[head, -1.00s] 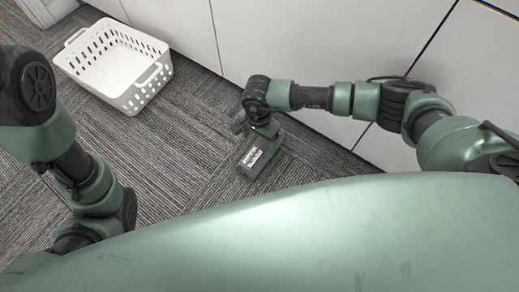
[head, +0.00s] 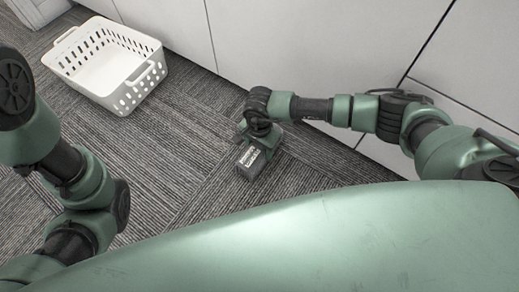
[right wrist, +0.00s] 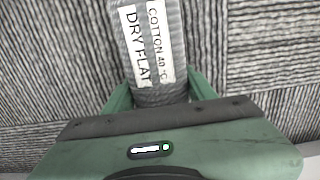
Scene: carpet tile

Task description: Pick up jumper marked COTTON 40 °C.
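The jumper (head: 252,160) is a small dark grey folded bundle with white labels, low over the carpet in the middle of the head view. In the right wrist view, the jumper (right wrist: 148,92) carries two white labels reading COTTON 40 °C and DRY FLAT. My right gripper (head: 262,135) is at its upper end. In the right wrist view, the fingers of my right gripper (right wrist: 161,84) lie against both sides of the jumper, shut on it. Whether its lower end touches the carpet I cannot tell. My left arm shows at the left, but its gripper does not.
A white perforated laundry basket (head: 75,49) stands on the carpet at upper left and looks empty. White cabinet fronts (head: 290,45) run along the back, close to my right arm. The grey carpet (head: 165,160) between basket and jumper is clear.

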